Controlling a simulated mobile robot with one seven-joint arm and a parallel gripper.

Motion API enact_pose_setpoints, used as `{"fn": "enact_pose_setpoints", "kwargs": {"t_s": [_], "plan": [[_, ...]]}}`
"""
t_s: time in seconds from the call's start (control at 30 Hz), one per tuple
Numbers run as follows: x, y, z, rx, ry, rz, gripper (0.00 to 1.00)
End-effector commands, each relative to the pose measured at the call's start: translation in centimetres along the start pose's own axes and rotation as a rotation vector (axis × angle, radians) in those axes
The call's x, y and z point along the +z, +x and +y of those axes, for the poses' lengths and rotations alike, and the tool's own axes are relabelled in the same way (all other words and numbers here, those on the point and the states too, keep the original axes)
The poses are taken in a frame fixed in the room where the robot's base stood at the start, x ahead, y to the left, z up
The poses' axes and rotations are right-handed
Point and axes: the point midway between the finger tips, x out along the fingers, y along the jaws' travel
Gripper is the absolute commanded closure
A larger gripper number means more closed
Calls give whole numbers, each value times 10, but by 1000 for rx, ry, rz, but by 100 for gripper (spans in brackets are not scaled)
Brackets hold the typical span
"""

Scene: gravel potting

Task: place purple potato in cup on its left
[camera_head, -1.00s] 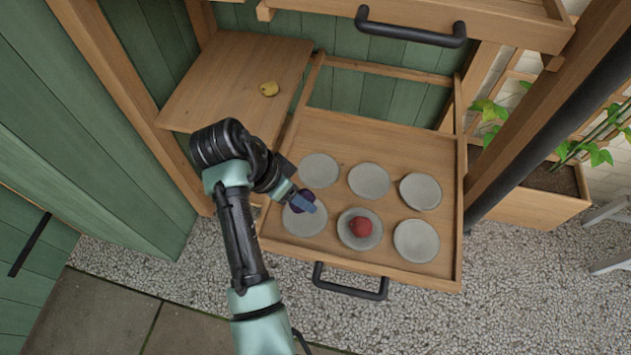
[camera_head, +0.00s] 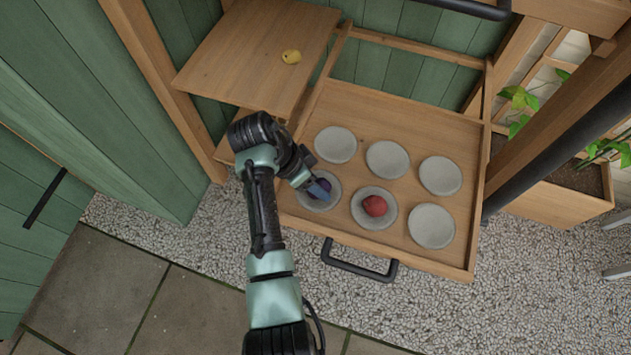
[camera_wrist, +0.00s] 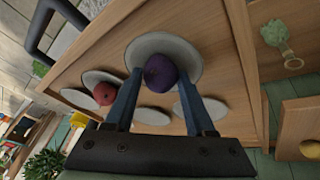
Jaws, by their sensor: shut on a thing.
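The purple potato (camera_wrist: 160,72) is between the fingertips of my gripper (camera_wrist: 163,85) in the wrist view. It is over or in the front-left round grey cup (camera_head: 331,204), which is shallow like a saucer. I cannot tell whether the potato touches it. In the head view the potato (camera_head: 319,187) is partly hidden by my gripper (camera_head: 320,191), which is shut on it. A red potato (camera_head: 375,206) sits in the front-middle cup (camera_head: 362,218), to the right.
Empty grey saucer-like cups (camera_head: 387,159) fill the other spots in the open wooden drawer (camera_head: 400,109). The drawer has a black handle (camera_head: 360,269) and raised side walls.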

Motion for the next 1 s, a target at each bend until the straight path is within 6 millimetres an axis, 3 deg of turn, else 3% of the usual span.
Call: {"fn": "enact_pose_setpoints", "kwargs": {"t_s": [0.17,0.2,0.27,0.6,1.0], "plan": [[1,2,0,0,0,0,100],[1,2,0,0,0,0,42],[0,1,0,0,0,0,32],[-1,-8,0,-1,-1,1,32],[-2,-88,-1,-3,-1,2,32]]}}
